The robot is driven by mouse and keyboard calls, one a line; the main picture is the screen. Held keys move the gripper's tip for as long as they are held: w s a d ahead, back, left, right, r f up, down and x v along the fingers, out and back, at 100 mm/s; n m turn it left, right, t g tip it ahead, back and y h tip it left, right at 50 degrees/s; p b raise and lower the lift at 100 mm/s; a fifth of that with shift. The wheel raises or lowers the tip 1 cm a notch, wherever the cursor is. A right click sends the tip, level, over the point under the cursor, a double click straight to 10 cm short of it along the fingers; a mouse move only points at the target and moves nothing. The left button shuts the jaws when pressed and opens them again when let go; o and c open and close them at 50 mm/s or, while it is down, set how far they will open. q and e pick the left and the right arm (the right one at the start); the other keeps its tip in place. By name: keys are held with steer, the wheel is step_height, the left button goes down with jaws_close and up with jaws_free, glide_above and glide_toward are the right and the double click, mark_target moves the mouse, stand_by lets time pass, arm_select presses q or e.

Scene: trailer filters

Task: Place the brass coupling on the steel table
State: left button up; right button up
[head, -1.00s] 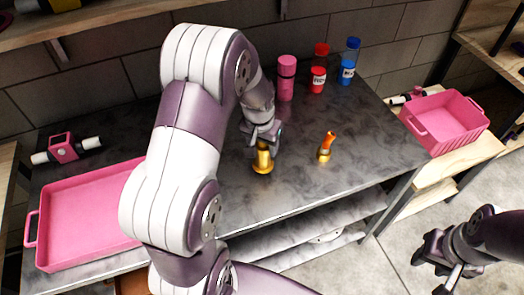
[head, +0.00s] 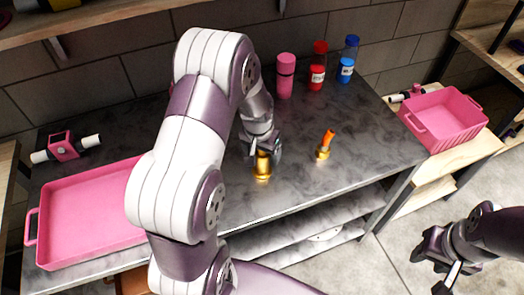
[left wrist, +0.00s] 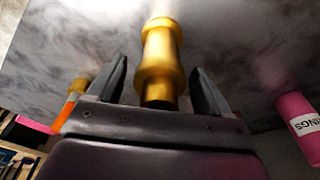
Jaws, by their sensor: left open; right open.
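The brass coupling (head: 262,170) is at the middle of the steel table (head: 225,195), towards its front edge. My left gripper (head: 262,148) is directly over it, with its jaws open. In the left wrist view the coupling (left wrist: 160,55) lies between the two spread fingers (left wrist: 158,88), with a gap on each side. Its dark end is close to the palm, and its far end is by the table surface. Whether it touches the table there I cannot tell. My right gripper (head: 440,262) is open and empty, over the floor at the lower right.
An orange-and-brass piece (head: 324,149) stands just right of the coupling. Pink (head: 286,75), red (head: 318,68) and blue (head: 348,62) bottles stand behind. A pink tray (head: 85,215) is at the left, a pink basket (head: 445,120) on a wooden bench at the right.

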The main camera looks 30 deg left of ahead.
mark_target(259, 155)
arm_select(q)
step_height(259, 155, up, 11)
steer(key=s, duration=0.2)
steer(key=s+d+f+m, duration=0.1)
steer(key=s+d, duration=0.7)
steer(key=s, duration=0.3)
steer(key=shift+s+f, duration=0.4)
